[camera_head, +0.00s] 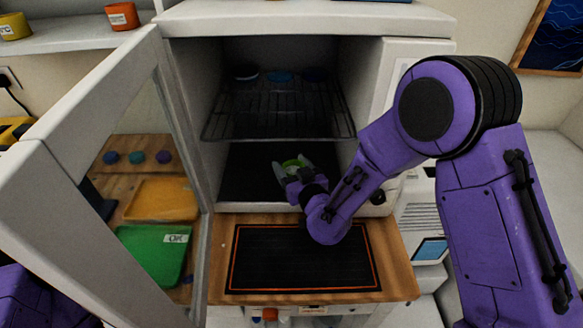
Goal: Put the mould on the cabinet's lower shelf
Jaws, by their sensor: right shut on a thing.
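The cabinet (213,110) stands open, with a wire rack above and a dark lower shelf (245,175) at its floor. My right gripper (292,167) reaches through the opening, below the rack and over the lower shelf. It is shut on a small mould with green in it (292,163), which is partly hidden by the fingers. I cannot tell whether the mould touches the shelf. My left gripper is not in view; only a purple part of my own shows at the lower left.
The glass door (150,90) is swung open at the left. Several small discs lie on the wire rack (280,122). A black mat (300,260) with an orange border lies on the wooden counter in front. The lower shelf has free room left of the gripper.

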